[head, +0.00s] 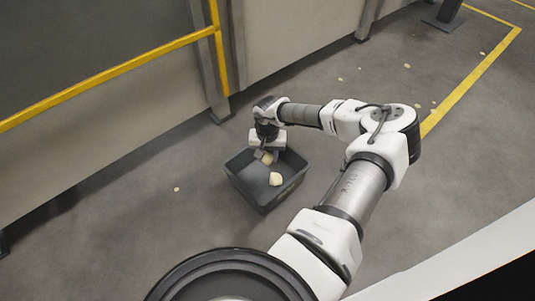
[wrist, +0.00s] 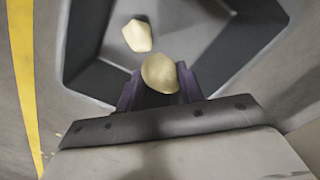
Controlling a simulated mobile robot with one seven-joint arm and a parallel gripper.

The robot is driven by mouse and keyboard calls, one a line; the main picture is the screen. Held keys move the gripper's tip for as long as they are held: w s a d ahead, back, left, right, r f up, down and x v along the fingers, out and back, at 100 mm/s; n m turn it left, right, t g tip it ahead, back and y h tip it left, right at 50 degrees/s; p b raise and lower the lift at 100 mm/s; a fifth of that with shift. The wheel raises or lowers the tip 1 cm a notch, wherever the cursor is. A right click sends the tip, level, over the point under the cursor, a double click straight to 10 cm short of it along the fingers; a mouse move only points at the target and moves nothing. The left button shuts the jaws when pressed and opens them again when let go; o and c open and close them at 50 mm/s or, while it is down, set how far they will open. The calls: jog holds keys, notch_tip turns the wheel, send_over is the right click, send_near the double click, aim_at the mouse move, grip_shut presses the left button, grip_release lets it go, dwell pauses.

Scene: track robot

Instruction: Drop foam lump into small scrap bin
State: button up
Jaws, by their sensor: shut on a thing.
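The small scrap bin (head: 247,188) is a dark grey open box on the floor in the head view. Its wall also shows in the wrist view (wrist: 97,80). My gripper (head: 264,157) is over the bin's far part, pointing down. In the wrist view my gripper (wrist: 160,85) is shut on a pale yellow foam lump (wrist: 159,73), between its purple-sided fingers. The held lump shows partly in the head view (head: 267,158). Another pale lump (head: 276,179) lies inside the bin, also in the wrist view (wrist: 137,36). The exact height of the held lump is unclear.
A grey wall panel with a yellow rail (head: 110,73) stands behind and left of the bin. A post (head: 213,70) rises just beyond it. Small pale crumbs (head: 177,189) lie on the floor. A yellow floor line (head: 470,79) runs at the right. Floor left of the bin is mostly clear.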

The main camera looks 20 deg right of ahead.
aim_at(268, 154)
jog(key=o, duration=1)
notch_tip(268, 154, up, 14)
jog(key=p, duration=0.6)
